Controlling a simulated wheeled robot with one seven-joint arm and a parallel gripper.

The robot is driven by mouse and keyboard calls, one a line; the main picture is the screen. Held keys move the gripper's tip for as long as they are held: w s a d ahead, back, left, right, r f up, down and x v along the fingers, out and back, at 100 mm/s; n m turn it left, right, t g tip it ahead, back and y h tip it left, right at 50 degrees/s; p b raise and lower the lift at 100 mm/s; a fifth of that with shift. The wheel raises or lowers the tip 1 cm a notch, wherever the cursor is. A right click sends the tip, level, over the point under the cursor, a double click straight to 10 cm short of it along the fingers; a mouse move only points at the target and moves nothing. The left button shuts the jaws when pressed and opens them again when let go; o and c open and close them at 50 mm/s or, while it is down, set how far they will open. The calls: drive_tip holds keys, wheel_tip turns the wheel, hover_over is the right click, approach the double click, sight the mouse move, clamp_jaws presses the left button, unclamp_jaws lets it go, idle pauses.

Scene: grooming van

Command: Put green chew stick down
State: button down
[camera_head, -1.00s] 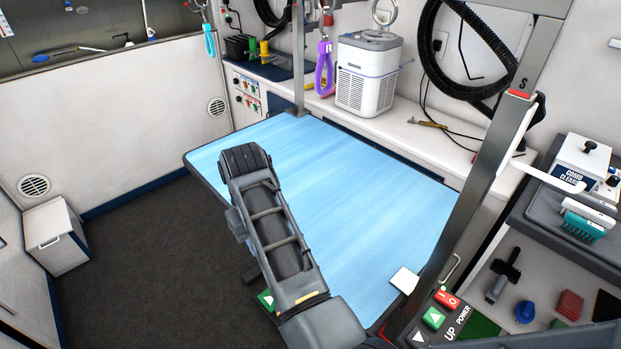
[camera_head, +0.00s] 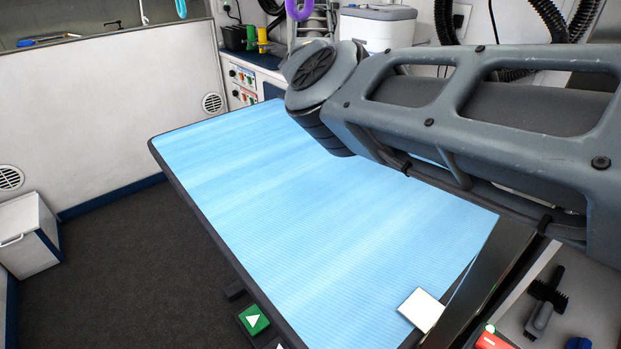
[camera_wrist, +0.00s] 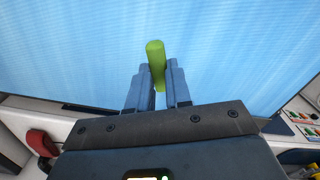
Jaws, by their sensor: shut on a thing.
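The green chew stick (camera_wrist: 155,58) is held between the two fingers of my gripper (camera_wrist: 158,82) in the wrist view. The stick's far end sticks out past the fingertips. Behind it lies the blue grooming table top (camera_wrist: 60,55); I cannot tell how high the stick is above it. In the head view the table (camera_head: 330,225) is mostly bare. My arm crosses the upper right of that view, and my gripper and the chew stick are not visible there.
A white square item (camera_head: 421,309) lies at the table's near right corner. A white bin (camera_head: 28,235) stands on the floor at left. A counter with a white appliance (camera_head: 376,27) is behind the table. Most of the table is clear.

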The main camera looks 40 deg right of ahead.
hover_over(310, 181)
wheel_tip(310, 181, down, 7)
drive_tip(key=shift+r, duration=0.1)
drive_tip(key=shift+f, duration=2.05)
drive_tip(key=shift+f, duration=0.1)
drive_tip(key=c, duration=1.1)
unclamp_jaws()
drive_tip(key=shift+o, duration=0.2)
wheel_tip(310, 181, up, 8)
drive_tip(key=shift+p, duration=0.35)
drive_tip(key=shift+f, duration=0.15)
